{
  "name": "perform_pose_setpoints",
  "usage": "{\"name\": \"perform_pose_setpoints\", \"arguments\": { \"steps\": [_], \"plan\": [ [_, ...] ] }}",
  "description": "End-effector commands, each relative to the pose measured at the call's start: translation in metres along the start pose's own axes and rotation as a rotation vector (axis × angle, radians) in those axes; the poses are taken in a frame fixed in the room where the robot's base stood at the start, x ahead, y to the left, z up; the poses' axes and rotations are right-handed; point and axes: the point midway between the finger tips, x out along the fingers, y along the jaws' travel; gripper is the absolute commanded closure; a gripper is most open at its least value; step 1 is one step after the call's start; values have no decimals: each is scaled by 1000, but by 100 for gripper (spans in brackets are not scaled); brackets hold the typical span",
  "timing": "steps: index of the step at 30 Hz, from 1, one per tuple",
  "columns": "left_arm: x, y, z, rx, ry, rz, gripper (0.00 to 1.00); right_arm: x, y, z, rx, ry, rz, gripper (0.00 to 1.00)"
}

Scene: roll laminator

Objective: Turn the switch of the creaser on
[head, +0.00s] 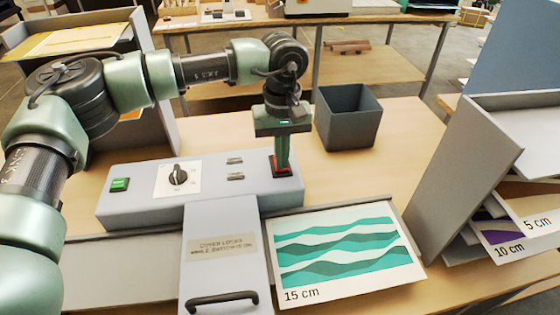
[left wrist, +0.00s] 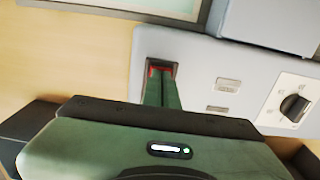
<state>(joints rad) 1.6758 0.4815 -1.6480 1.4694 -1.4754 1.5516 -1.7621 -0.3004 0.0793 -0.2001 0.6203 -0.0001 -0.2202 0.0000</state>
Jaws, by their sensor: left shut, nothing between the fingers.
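The creaser (head: 225,190) is a grey machine on the wooden table. Its top has a green button (head: 120,184), a black dial (head: 178,175) on a white plate, and a red switch (head: 281,165) at the right end. My left gripper (head: 281,163) points down, shut and empty, with its fingertips at the red switch. In the left wrist view the shut fingers (left wrist: 160,86) reach the red switch (left wrist: 161,70) and cover most of it. I cannot tell which way the switch is tipped. My right gripper is not in view.
A dark grey bin (head: 348,118) stands behind and right of the creaser. A sheet with green waves (head: 345,248), marked 15 cm, lies in front. A grey sorter (head: 465,165) with marked sheets stands at right. A lid with a black handle (head: 222,299) extends forward.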

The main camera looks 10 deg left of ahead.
Motion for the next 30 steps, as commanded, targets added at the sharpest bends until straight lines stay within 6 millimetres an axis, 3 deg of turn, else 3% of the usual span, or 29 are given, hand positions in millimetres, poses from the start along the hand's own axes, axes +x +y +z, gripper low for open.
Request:
{"name": "perform_pose_setpoints", "arguments": {
  "steps": [10,30],
  "plan": [
    [-3,0,0,-1,0,0,100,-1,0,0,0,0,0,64],
    [-56,0,0,0,0,0,100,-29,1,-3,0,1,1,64]
  ]
}}
